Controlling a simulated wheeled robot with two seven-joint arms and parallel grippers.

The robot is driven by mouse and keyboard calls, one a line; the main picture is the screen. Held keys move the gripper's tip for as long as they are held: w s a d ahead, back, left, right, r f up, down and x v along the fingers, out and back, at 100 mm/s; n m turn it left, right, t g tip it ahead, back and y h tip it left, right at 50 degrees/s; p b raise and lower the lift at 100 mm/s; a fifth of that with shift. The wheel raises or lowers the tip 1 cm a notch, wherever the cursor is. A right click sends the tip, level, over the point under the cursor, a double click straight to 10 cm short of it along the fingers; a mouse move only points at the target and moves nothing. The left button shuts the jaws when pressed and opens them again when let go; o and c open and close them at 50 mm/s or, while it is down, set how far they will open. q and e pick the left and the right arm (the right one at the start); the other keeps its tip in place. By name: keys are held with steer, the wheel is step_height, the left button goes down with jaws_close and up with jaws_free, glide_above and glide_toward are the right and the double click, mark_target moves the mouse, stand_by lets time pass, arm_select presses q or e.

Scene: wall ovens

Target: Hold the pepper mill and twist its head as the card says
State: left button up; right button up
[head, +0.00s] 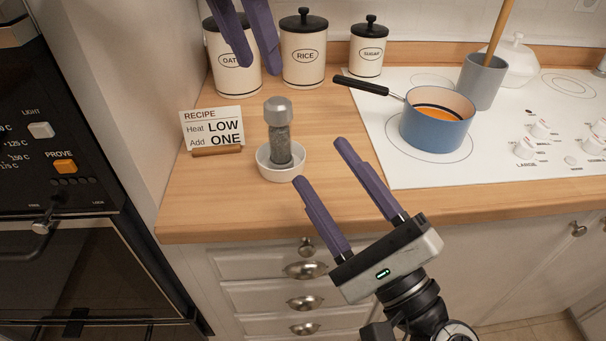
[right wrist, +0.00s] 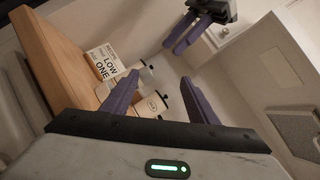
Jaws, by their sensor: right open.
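The pepper mill (head: 280,143) stands upright in a small white dish (head: 264,171) on the wooden counter. It has a rounded grey metal head (head: 278,110) and a clear body with dark contents. The recipe card (head: 212,128) stands to its left and reads "Heat LOW, Add ONE"; it also shows in the right wrist view (right wrist: 107,62). My right gripper (head: 319,160) is open and empty, right of and nearer than the mill, not touching it. My left gripper (head: 262,66) is open and empty, above and behind the mill in front of the canisters; it also shows in the right wrist view (right wrist: 172,50).
Canisters for oats (head: 226,80), rice (head: 303,65) and sugar (head: 367,57) line the back. A blue saucepan (head: 436,132) with orange contents sits on the white hob (head: 400,172), its handle pointing left. A grey utensil pot (head: 482,82) stands behind it. Ovens (head: 70,170) are at left.

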step_height(320, 180, up, 3)
steer(key=w+m+t+h, duration=0.2)
steer(key=m+h, duration=0.2)
steer(key=m, duration=0.4)
steer(key=m+g+h, duration=0.2)
steer(key=m+g, duration=0.2)
steer(key=m, duration=0.2)
glide_toward(282, 138)
steer(key=x, duration=1)
steer(key=c, duration=1.3)
